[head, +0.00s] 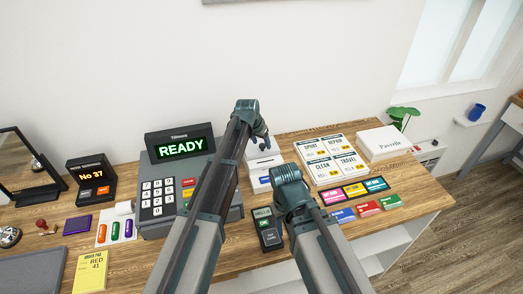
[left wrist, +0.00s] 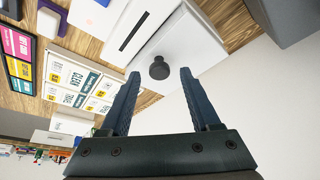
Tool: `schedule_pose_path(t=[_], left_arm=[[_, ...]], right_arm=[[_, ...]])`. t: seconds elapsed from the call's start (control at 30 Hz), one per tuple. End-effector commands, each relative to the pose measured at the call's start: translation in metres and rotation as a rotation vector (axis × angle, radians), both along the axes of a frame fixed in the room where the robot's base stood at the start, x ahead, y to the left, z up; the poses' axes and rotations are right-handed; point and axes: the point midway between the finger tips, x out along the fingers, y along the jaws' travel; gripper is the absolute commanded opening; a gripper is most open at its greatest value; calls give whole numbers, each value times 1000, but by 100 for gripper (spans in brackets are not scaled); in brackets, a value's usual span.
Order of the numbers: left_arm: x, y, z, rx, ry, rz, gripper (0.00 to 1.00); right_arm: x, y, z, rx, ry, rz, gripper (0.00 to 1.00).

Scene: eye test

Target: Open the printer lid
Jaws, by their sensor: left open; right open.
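The printer (head: 258,181) is a small white box on the desk, partly hidden behind my arms in the head view. In the left wrist view its white lid (left wrist: 188,50) looks shut and bears a round dark knob (left wrist: 159,68). A dark slot (left wrist: 131,32) runs across the white face beside it. My left gripper (head: 263,141) is above the printer. In the left wrist view the left gripper (left wrist: 160,74) is open, with the knob between its fingertips and gaps on both sides. My right gripper (head: 293,207) is lower, in front of the printer; its fingers are mostly hidden.
A cash register (head: 158,187) with a READY display (head: 181,147) stands left of the printer. A card terminal (head: 268,229) is close to my right gripper. Label sheets (head: 331,159), coloured cards (head: 355,190) and a white box (head: 384,143) lie to the right.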

Motion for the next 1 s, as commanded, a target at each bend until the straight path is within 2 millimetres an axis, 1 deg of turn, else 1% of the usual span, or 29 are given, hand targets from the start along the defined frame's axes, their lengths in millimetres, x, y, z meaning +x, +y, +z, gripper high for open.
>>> schedule_pose_path(t=[0.03,0.07,0.37,0.4,0.47,0.5,0.57,0.6,0.73,1.0], left_arm=[[2,-1,-7,0,0,0,63],[3,-1,-8,0,0,0,63],[3,-2,-8,0,0,0,63],[3,-2,-8,0,0,0,60],[3,-2,-8,0,0,0,49],[3,-2,-8,0,0,0,42],[3,-2,-8,0,0,0,31],[3,-2,-8,0,0,0,24],[3,-2,-8,0,0,0,0],[3,-2,-8,0,0,0,0]], right_arm=[[0,0,-7,0,0,1,50],[0,0,-8,0,0,1,50],[0,0,-8,0,0,2,50],[0,0,-8,0,0,2,50],[0,0,-8,0,0,2,50],[0,0,-8,0,0,2,50],[0,0,-8,0,0,2,50],[0,0,-8,0,0,2,50],[0,0,-8,0,0,2,50],[0,0,-8,0,0,2,50]])
